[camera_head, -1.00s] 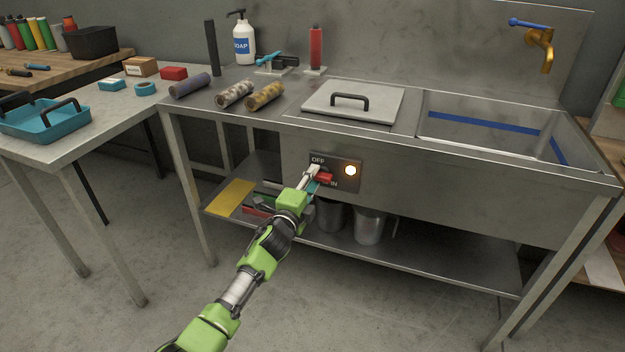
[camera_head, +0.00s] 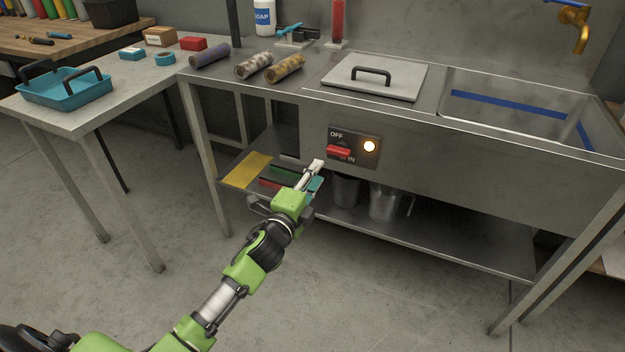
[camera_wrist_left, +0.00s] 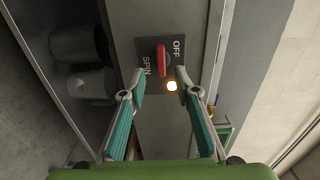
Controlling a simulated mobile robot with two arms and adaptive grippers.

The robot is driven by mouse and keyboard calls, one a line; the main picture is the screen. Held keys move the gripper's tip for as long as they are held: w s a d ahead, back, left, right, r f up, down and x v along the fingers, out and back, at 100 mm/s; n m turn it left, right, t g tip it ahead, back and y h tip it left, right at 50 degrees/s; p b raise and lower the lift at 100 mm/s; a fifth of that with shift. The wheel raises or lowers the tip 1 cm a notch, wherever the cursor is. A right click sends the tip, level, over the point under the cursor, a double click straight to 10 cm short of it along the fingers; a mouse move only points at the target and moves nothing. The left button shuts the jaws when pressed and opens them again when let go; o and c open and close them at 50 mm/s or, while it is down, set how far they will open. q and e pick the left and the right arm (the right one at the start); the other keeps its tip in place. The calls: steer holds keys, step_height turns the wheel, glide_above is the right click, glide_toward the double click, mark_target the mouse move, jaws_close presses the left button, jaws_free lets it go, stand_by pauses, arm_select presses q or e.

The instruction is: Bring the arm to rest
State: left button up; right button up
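My left gripper (camera_head: 314,176) is in front of the steel sink bench, just below and left of the switch panel (camera_head: 361,158). In the left wrist view my left gripper (camera_wrist_left: 160,82) has its two fingers spread wide with nothing between them. The red switch handle (camera_head: 339,150) stands clear of the fingers. It also shows in the left wrist view (camera_wrist_left: 161,60), between the OFF and SPIN labels. The round lamp (camera_head: 369,146) on the panel is lit. My right gripper is not in view.
The steel bench (camera_head: 480,165) has a sink basin on the right and a lidded cover (camera_head: 372,78). Metal pots (camera_head: 384,203) stand on its lower shelf. A side table holds a blue tray (camera_head: 64,90). The floor in front is free.

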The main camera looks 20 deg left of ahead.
arm_select(q)
steer(key=shift+s, duration=0.85)
